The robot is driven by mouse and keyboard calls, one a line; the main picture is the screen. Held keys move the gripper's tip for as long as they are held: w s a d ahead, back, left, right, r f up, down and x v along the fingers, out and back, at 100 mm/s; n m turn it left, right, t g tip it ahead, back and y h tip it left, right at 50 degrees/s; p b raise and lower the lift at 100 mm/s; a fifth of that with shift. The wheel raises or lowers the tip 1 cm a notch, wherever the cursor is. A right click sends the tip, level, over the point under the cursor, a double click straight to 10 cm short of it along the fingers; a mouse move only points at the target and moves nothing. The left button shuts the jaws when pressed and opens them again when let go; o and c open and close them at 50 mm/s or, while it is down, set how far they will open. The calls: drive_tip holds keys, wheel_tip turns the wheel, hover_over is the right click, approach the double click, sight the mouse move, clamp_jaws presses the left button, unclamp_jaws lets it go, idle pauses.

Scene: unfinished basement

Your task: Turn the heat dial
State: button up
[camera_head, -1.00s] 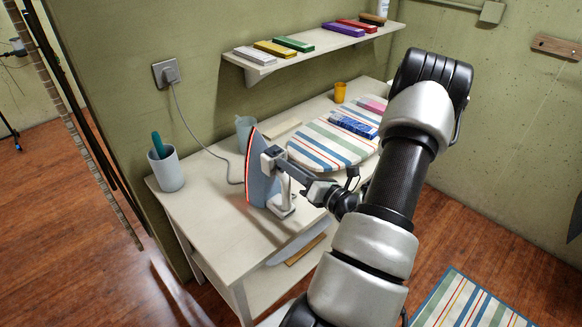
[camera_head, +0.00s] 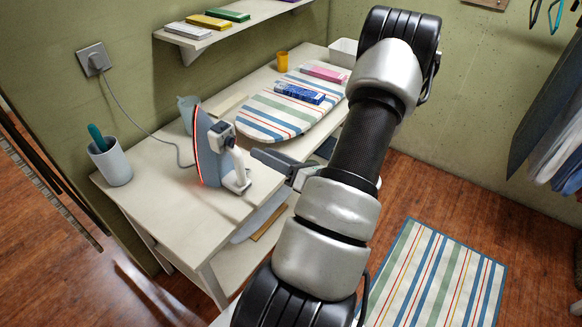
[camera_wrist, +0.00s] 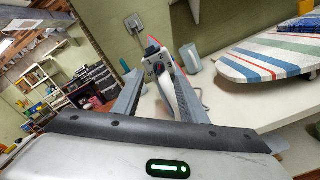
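The iron (camera_head: 208,155) stands upright on its heel on the white table, with its red-edged soleplate toward the wall. Its heat dial (camera_head: 229,142) is a small dark knob on the pale housing, facing my arm. In the wrist view the dial (camera_wrist: 158,69) sits beside a printed "2". A smaller mark near it is too small to read for sure. My gripper (camera_head: 265,158) is just right of the iron and apart from it. In the wrist view my gripper (camera_wrist: 155,82) is open and empty, with the dial seen between its two fingers.
A cord runs from the iron to the wall socket (camera_head: 93,58). A cup (camera_head: 112,163) with a green-handled item stands at the table's left end. A striped ironing board (camera_head: 262,118) with boxes lies to the right. A shelf (camera_head: 215,37) hangs above.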

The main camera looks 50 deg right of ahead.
drive_tip(key=s, duration=0.7)
drive_tip(key=shift+s+d, duration=0.3)
drive_tip(key=shift+s, duration=0.05)
